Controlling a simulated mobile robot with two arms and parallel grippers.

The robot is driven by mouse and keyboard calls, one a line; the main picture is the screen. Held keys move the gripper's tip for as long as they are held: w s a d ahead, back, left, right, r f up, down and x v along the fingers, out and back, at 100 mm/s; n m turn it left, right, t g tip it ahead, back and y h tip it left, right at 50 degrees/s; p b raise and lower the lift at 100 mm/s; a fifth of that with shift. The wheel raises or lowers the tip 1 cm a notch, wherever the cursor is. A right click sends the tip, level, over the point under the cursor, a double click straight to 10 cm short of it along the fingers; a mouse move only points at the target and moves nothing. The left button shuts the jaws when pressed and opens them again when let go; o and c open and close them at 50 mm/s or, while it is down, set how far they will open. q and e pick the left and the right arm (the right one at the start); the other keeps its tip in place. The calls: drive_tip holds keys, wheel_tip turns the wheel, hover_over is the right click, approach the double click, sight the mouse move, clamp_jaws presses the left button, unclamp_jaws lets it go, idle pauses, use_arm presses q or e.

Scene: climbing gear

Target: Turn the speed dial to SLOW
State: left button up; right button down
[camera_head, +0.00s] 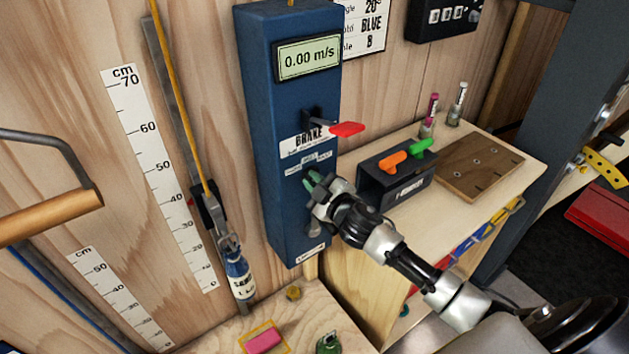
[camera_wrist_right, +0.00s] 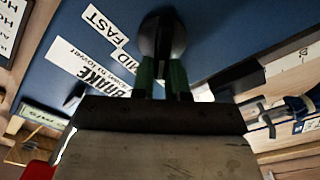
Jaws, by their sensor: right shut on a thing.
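The blue winch box (camera_head: 268,130) stands against the wooden wall, with a display reading 0.00 m/s (camera_head: 307,58). The dark round speed dial (camera_wrist_right: 163,36) shows in the right wrist view on the blue face, beside FAST (camera_wrist_right: 103,24) and MID labels. The SLOW label is not readable. My right gripper (camera_head: 312,184) is at the box front below the brake lever; its green fingers (camera_wrist_right: 163,78) are shut on the dial. In the head view the gripper hides the dial. My left gripper is not in view.
The red-tipped brake lever (camera_head: 347,129) sticks out just above my right gripper. A dark box with orange and green levers (camera_head: 396,180) stands close to the right on a wooden bench (camera_head: 510,151).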

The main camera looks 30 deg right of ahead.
drive_tip(key=c, duration=1.1)
unclamp_jaws()
drive_tip(key=shift+c, duration=0.2)
drive_tip(key=s+d+b, duration=0.1)
drive_tip(key=s+b, duration=0.1)
drive_tip(key=s, duration=0.8)
drive_tip(key=shift+s+d, duration=0.25)
drive_tip(key=shift+s, duration=0.15)
